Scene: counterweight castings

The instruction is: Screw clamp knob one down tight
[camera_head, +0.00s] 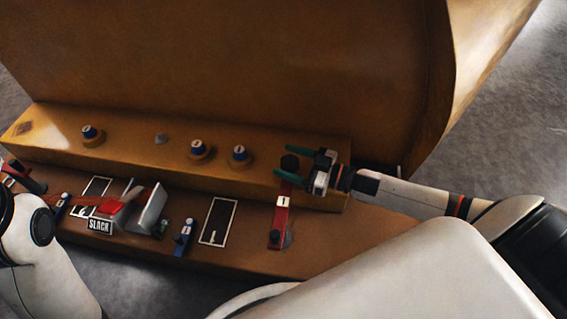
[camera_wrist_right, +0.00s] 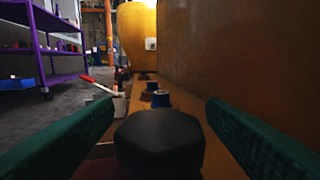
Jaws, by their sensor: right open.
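Clamp knob one is a black faceted knob (camera_head: 289,163) at the upper end of a red clamp arm (camera_head: 280,217) with a white label marked 1. In the right wrist view the knob (camera_wrist_right: 160,143) sits low in the middle. My right gripper (camera_head: 280,161) has green fingers, one on each side of the knob. It is open, and in the wrist view (camera_wrist_right: 160,130) gaps show between both fingers and the knob. The knob's underside and thread are hidden. My left arm shows at the lower left, but its gripper cannot be made out.
A tan ledge (camera_head: 120,140) carries several blue-topped round pieces (camera_head: 240,153). On the lower shelf are a SLACK sign (camera_head: 99,226), a grey metal block (camera_head: 149,209), a blue clamp (camera_head: 184,238) and a black framed plate (camera_head: 218,221). A tall tan wall (camera_head: 240,70) rises behind.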

